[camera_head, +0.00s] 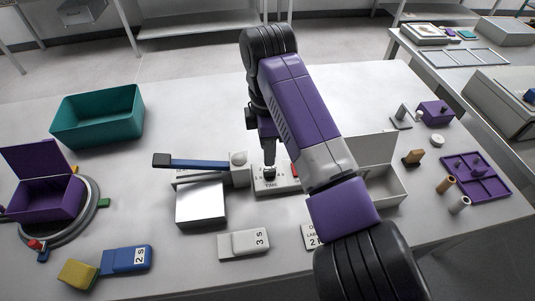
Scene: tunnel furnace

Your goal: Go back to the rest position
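My purple and black arm reaches from the lower right over the white table (345,82), bent at a black joint near the top middle. My gripper (268,170) points down at the middle of the table. It is right over the white control box (262,188) marked TIME, at or just above its dial. The fingertips are small and dark here, so I cannot tell whether they touch the dial or how far apart they are. A red button (295,170) is just right of the gripper.
A blue-handled lever (195,164) and a silver block (201,204) lie left of the gripper. A teal bin (98,117) and open purple box (45,200) stand further left. A white box (388,187), partly behind my arm, and a purple tray (475,178) are right.

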